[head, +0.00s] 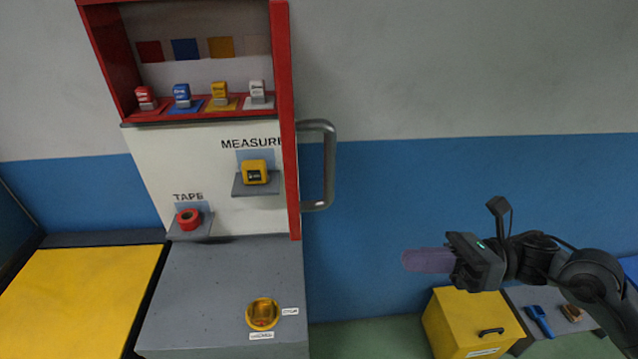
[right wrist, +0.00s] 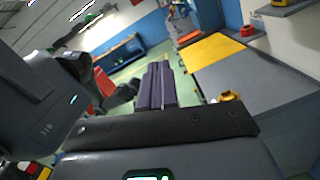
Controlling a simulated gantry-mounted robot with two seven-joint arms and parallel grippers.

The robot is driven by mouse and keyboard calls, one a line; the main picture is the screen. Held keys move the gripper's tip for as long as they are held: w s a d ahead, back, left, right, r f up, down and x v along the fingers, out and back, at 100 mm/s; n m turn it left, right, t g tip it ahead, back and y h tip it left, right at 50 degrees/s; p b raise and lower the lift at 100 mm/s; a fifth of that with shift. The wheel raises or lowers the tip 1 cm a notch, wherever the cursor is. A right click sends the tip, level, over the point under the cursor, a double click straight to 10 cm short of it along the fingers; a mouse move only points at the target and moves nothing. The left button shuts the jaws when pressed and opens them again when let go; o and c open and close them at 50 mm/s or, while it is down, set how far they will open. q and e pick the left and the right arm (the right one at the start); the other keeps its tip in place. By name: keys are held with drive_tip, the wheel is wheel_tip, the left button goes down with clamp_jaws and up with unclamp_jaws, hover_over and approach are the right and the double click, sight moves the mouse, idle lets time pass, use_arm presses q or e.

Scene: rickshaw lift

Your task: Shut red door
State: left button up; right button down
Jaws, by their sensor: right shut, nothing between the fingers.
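The red door (head: 287,120) shows in the head view as a narrow upright panel, seen nearly edge-on at the right side of the tool cabinet. Its grey bar handle (head: 330,165) sticks out to the right. The cabinet front and shelves are in plain view to the left of the door. My right gripper (head: 408,260) is to the right of the handle and lower in the picture, apart from it. Its purple fingers are together and empty; they also show in the right wrist view (right wrist: 157,85). My left gripper is not in view.
Colored stamp-like items stand in the red upper shelf (head: 170,112). A yellow tape measure (head: 254,172) and red tape (head: 188,219) sit on small ledges. A yellow round switch (head: 262,313) is on the grey counter (head: 200,290). A yellow box (head: 460,325) stands below my right arm.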

drive_tip(key=d+r+n+t, duration=0.1)
drive_tip(key=d+r+n, duration=0.25)
drive_tip(key=r, duration=1.05)
drive_tip(key=a+p, duration=0.2)
drive_tip(key=a, duration=1.2)
drive_tip(key=shift+s+r+m+h, duration=0.25)
drive_tip(key=shift+r+m+h, duration=0.1)
drive_tip(key=shift+h, duration=0.05)
